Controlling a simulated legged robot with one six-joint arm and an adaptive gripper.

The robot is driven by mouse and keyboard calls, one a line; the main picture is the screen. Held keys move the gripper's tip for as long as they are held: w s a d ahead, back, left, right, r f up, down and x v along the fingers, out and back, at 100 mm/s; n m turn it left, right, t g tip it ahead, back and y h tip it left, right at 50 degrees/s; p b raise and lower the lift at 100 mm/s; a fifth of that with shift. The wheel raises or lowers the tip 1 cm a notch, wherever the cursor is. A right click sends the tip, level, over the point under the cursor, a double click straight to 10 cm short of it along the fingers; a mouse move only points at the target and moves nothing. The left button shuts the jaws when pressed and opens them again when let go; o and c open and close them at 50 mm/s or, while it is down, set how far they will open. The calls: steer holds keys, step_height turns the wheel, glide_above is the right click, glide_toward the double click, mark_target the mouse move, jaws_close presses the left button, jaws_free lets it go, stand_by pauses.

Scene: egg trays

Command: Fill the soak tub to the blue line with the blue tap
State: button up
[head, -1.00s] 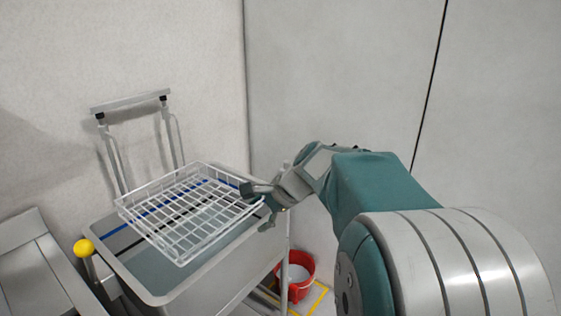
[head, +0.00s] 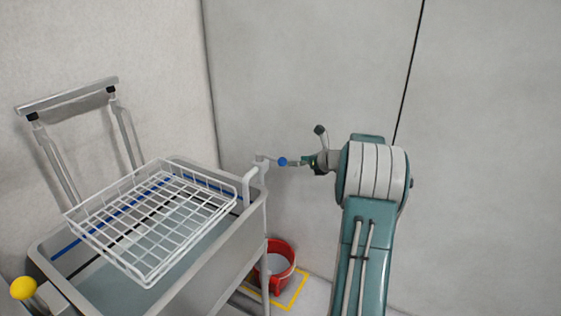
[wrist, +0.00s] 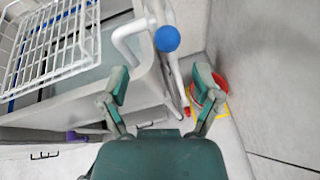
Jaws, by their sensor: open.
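The grey soak tub (head: 203,285) stands at the left in the head view. A blue line (head: 67,249) runs along its inner wall, with a black line below it. A flat blue-grey surface lies in the tub below both lines. The white tap (head: 250,178) with a round blue knob (head: 282,161) is at the tub's right corner. The knob also shows in the wrist view (wrist: 167,38), beyond the fingertips and between them sideways. My gripper (wrist: 162,80) is open and empty, apart from the knob. No water stream is visible.
A white wire basket (head: 150,275) sits over the tub. A red bucket (head: 288,250) stands on the floor inside a yellow outline (head: 297,296). A yellow knob (head: 23,287) is at the lower left.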

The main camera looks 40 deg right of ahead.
mark_target(286, 161)
steer(key=w+f, duration=0.1)
steer(key=w, duration=0.1)
steer(key=w+f, duration=0.1)
steer(key=w, duration=0.1)
steer(key=w+f, duration=0.1)
steer(key=w, duration=0.1)
steer(key=shift+w+a+f, duration=0.1)
steer(key=shift+w+f, duration=0.05)
steer(key=shift+w, duration=0.05)
steer(key=shift+w+a, duration=0.15)
steer(key=shift+w, duration=0.1)
steer(key=shift+w+a, duration=0.1)
steer(key=shift+a, duration=0.4)
steer(key=shift+d, duration=0.25)
jaws_close()
